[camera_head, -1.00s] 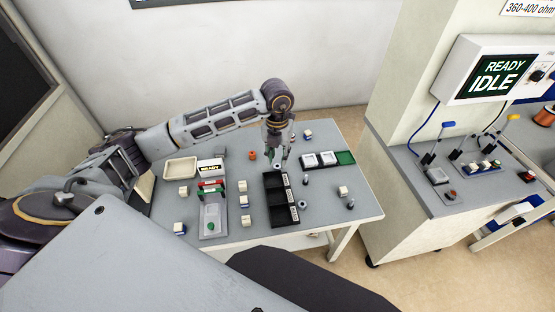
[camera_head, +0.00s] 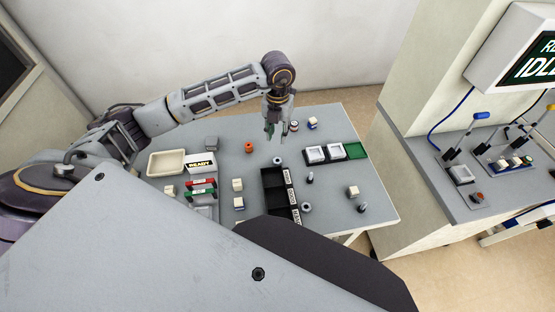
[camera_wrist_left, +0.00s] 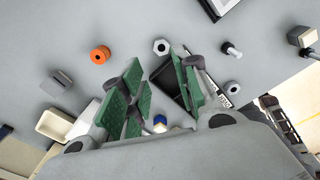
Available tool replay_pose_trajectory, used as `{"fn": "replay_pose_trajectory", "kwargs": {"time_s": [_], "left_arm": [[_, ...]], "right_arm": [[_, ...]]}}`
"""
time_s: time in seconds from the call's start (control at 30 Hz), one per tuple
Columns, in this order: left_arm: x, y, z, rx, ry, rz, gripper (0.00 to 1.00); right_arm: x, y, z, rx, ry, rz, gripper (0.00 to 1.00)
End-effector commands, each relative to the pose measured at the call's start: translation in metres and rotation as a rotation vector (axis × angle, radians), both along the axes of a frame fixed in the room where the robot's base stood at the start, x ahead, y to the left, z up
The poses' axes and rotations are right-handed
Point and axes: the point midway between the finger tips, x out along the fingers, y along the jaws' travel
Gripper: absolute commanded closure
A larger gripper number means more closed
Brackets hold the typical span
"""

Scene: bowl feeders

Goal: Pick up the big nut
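A grey hex nut (camera_head: 277,161) lies flat on the table just above the top end of the black compartment tray (camera_head: 265,203). It also shows in the left wrist view (camera_wrist_left: 161,46), just beyond my fingertips. A second grey nut (camera_head: 306,207) lies right of the tray and shows in the left wrist view (camera_wrist_left: 232,88); which grey nut is larger is hard to tell. My left gripper (camera_head: 276,138) is above the table, above the first nut in the picture. Its green-padded fingers (camera_wrist_left: 157,70) are apart with nothing between them. My right gripper is not in view.
An orange ring-shaped part (camera_head: 249,146) lies left of the first nut. Bolts (camera_head: 310,177), small white-topped blocks (camera_head: 353,191) and a beige bin (camera_head: 166,164) stand around. A tray with white and green squares (camera_head: 335,152) is at the right.

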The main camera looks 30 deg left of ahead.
Motion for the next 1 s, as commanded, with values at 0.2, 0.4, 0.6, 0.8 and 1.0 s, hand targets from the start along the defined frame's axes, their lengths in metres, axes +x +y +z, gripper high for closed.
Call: {"fn": "replay_pose_trajectory", "kwargs": {"time_s": [0.2, 0.4, 0.6, 0.8, 1.0], "left_arm": [[0.0, 0.0, 0.0, 0.0, 0.0, 0.0, 0.69], [0.0, 0.0, -0.006, 0.0, 0.001, 0.0, 0.69], [-0.001, 0.0, -0.027, 0.0, 0.003, -0.001, 0.69], [0.0, 0.0, -0.054, 0.0, 0.003, 0.001, 0.69], [0.0, 0.0, -0.077, 0.0, 0.002, 0.001, 0.69]], "right_arm": [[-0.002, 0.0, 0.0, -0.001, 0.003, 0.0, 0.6], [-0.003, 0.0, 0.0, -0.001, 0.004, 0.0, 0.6], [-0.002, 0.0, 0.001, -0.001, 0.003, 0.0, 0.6], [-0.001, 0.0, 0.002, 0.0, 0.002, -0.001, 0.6], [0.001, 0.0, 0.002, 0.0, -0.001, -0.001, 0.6]]}}
